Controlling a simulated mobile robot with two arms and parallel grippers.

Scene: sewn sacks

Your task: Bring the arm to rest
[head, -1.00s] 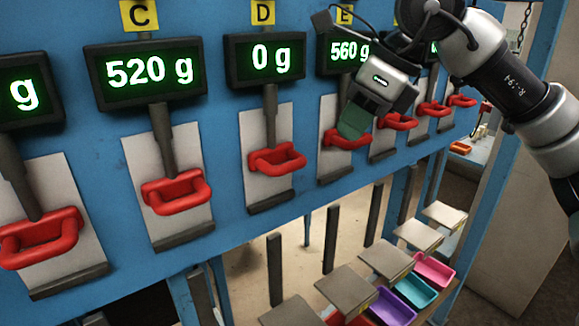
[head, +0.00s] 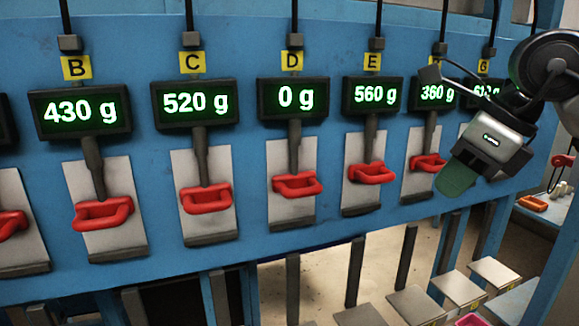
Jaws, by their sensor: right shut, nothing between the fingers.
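My right gripper (head: 458,178) shows at the right of the head view, in front of the blue panel. Its green fingers are shut with nothing between them, and they point down and left. It hangs just right of the red handle (head: 428,163) under the 360 g display, and I see no sack in it. The arm comes in from the right edge. My left gripper is not in view.
The blue panel (head: 250,60) carries a row of displays, such as 430 g (head: 80,111) at B and 0 g (head: 293,98) at D, with red handles below. Grey platforms (head: 415,305) and a pink bin (head: 457,288) stand low at the right.

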